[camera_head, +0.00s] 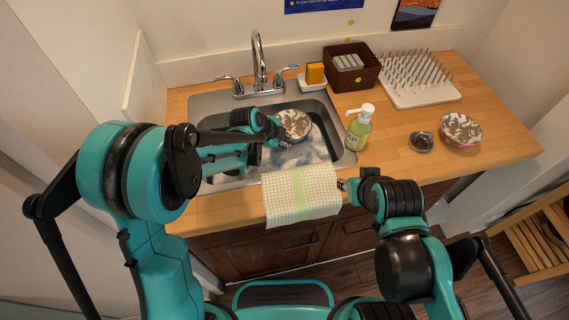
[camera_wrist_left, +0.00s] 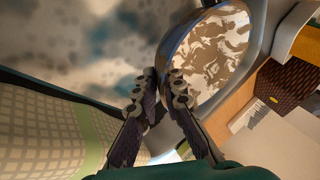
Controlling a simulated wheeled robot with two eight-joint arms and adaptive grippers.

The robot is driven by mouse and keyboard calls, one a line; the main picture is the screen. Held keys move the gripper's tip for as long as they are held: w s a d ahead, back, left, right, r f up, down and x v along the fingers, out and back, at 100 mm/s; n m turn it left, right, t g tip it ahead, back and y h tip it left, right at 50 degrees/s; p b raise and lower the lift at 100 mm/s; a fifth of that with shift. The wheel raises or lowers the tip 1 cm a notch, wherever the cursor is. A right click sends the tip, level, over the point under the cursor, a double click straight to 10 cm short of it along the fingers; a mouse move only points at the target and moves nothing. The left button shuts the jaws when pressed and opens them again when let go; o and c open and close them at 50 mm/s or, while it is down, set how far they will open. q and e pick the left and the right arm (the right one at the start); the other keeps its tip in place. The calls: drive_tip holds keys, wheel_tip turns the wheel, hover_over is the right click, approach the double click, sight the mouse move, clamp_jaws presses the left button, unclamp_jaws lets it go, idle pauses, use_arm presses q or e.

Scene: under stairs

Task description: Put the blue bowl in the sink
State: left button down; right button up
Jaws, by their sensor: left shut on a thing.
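The blue bowl (camera_head: 295,124) has a brown-and-white patterned inside and a bluish outer side. It is over the back right part of the steel sink (camera_head: 219,182), tilted. I cannot tell whether it touches the basin. My left gripper (camera_head: 276,128) is shut on the bowl's rim at its left side. In the left wrist view the bowl (camera_wrist_left: 208,52) is at the tips of the left fingers (camera_wrist_left: 160,88), with the blurred basin behind. My right gripper (camera_head: 344,185) is low beside the towel at the sink's front edge; its fingers are mostly hidden.
A checked towel (camera_head: 301,194) hangs over the front edge. A green soap bottle (camera_head: 358,131) stands right of the sink. A small dark item (camera_head: 421,142) and a pink-sided patterned bowl (camera_head: 461,131) are further right. Behind are the faucet (camera_head: 258,65), sponge, basket (camera_head: 350,67) and drying rack (camera_head: 418,82).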

use_arm(q)
wheel_tip(320, 180, down, 10)
drive_tip(key=b, duration=0.3)
drive_tip(key=shift+f+b, duration=0.15)
drive_tip(key=shift+b, duration=0.25)
drive_tip(key=shift+f, duration=0.1)
drive_tip(key=c, duration=1.6)
unclamp_jaws()
drive_tip(key=shift+c, duration=0.2)
drive_tip(key=shift+r, duration=0.2)
